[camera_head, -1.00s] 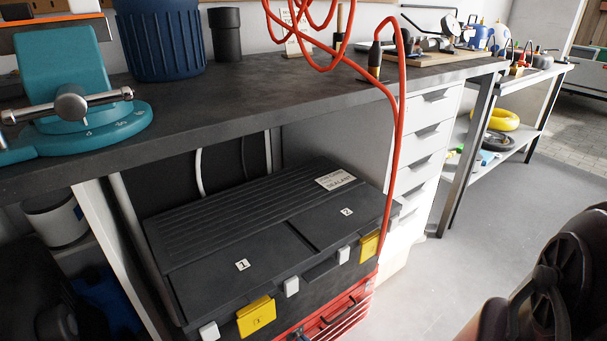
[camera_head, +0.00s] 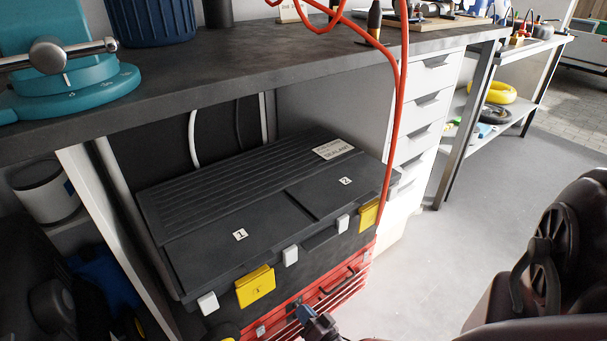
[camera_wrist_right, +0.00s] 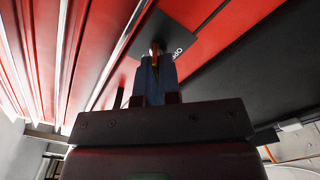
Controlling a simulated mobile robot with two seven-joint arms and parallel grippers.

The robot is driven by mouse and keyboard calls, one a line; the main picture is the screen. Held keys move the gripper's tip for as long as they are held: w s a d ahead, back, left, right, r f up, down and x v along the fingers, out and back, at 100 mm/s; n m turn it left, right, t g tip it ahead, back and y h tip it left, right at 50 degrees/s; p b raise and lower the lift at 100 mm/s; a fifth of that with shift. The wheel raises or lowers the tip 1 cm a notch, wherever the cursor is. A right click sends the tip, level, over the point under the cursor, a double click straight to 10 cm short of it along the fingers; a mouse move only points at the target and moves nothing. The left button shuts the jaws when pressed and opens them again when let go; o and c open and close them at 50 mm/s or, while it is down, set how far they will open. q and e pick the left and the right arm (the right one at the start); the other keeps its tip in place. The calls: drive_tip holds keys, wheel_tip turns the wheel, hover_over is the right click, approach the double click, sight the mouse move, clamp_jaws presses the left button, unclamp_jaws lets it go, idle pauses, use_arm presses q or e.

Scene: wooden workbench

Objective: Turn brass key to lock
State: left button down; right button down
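A red tool chest (camera_head: 350,290) stands low under the bench, below a black case. My right gripper (camera_head: 308,315) is at the chest's front, at the bottom of the head view. In the right wrist view my right gripper (camera_wrist_right: 157,62) has its two blue-grey fingers close together in front of a dark plate (camera_wrist_right: 180,32) with partly readable white lettering. A small brass-coloured piece, apparently the brass key (camera_wrist_right: 155,48), shows at and between the fingertips. I cannot tell whether the fingers press on it. The key is not discernible in the head view. My left gripper is out of view.
The black case (camera_head: 225,240) with yellow latches sits on the chest, under the bench top (camera_head: 250,55). A red cable (camera_head: 397,130) hangs down at its right. White drawers (camera_head: 420,110) stand behind.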

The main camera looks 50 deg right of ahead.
drive_tip(key=m, duration=0.3)
drive_tip(key=shift+f+m, duration=0.1)
drive_tip(key=shift+m, duration=0.2)
drive_tip(key=m, duration=0.3)
drive_tip(key=shift+d+f+m, duration=0.1)
drive_tip(key=shift+f+m, duration=0.05)
drive_tip(key=shift+m, duration=1.05)
drive_tip(key=c, duration=1.3)
unclamp_jaws()
